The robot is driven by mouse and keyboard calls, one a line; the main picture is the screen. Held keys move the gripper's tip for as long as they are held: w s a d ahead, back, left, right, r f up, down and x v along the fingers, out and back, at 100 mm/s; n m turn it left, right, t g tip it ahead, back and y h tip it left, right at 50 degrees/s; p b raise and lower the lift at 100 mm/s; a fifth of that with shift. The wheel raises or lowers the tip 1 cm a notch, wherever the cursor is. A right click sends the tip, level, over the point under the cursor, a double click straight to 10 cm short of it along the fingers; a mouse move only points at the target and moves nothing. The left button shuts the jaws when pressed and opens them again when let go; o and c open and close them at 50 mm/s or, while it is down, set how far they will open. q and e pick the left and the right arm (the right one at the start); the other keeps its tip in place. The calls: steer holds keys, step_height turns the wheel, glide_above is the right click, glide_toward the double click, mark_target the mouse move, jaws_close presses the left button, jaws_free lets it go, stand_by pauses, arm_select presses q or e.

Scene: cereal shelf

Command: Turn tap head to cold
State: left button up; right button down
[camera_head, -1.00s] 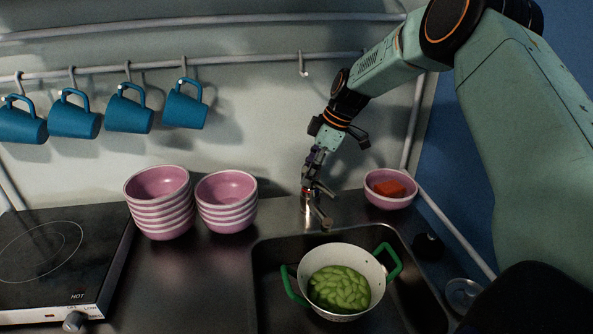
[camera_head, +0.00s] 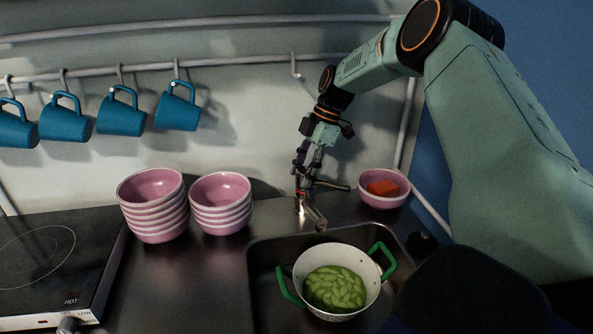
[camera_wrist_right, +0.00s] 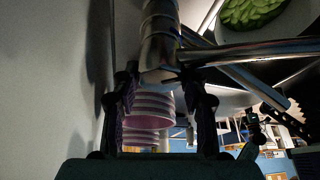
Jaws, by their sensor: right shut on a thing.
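The metal tap (camera_head: 314,214) stands at the back edge of the sink, with its spout pointing forward over the basin. A thin tap lever (camera_head: 334,185) sticks out to the right above the spout. My right gripper (camera_head: 301,194) reaches down from above and is shut around the top of the tap. In the right wrist view, the tap's shiny metal body (camera_wrist_right: 160,45) lies between the two dark fingers (camera_wrist_right: 160,100), with two metal bars running off to the right. The exact contact is partly hidden by the fingers. My left gripper is not in view.
A white pot (camera_head: 338,256) with green handles and green contents sits in the sink (camera_head: 262,262). A pink bowl (camera_head: 383,202) holding something red is right of the tap. Stacked pink bowls (camera_head: 221,217) stand left. Blue mugs (camera_head: 178,107) hang from a rail. A hob (camera_head: 50,285) is at left.

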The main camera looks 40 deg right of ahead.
stand_by(0.5)
steer(key=c, duration=0.7)
jaws_free()
steer(key=shift+r, duration=0.1)
steer(key=v, duration=1.1)
steer(key=shift+r, duration=0.4)
steer(key=shift+d, duration=0.15)
